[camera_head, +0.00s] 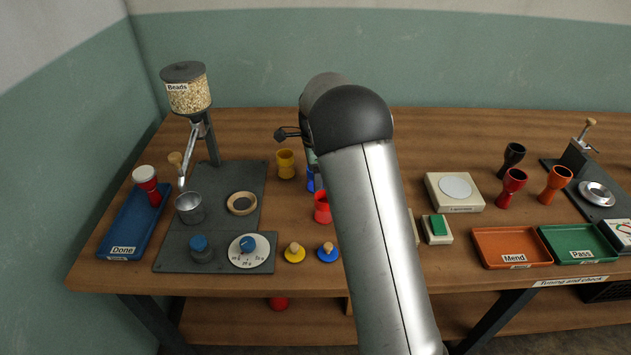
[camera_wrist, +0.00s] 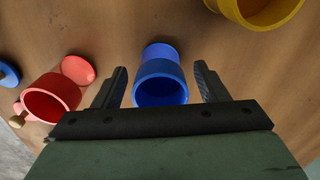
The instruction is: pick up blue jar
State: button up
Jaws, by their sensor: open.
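The blue jar (camera_wrist: 161,86) stands on the wooden table in the wrist view, with its open mouth toward the camera. A rounder blue piece (camera_wrist: 160,52) shows just beyond it; I cannot tell whether it is a separate lid. My gripper (camera_wrist: 160,76) is open, with one dark finger on each side of the jar and a visible gap at both sides. In the head view only a sliver of the blue jar (camera_head: 311,181) shows beside my arm, which hides the rest and most of my gripper.
A red jar (camera_wrist: 50,98) and a red disc (camera_wrist: 78,70) are left of the blue jar in the wrist view. A yellow jar (camera_head: 285,163) stands nearby. Yellow (camera_head: 295,252) and blue (camera_head: 327,252) knobbed lids lie in front. The bead dispenser (camera_head: 187,92) stands at left.

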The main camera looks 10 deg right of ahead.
jog(key=shift+f, duration=0.55)
jog(key=c, duration=1.1)
jog(key=shift+r, duration=0.1)
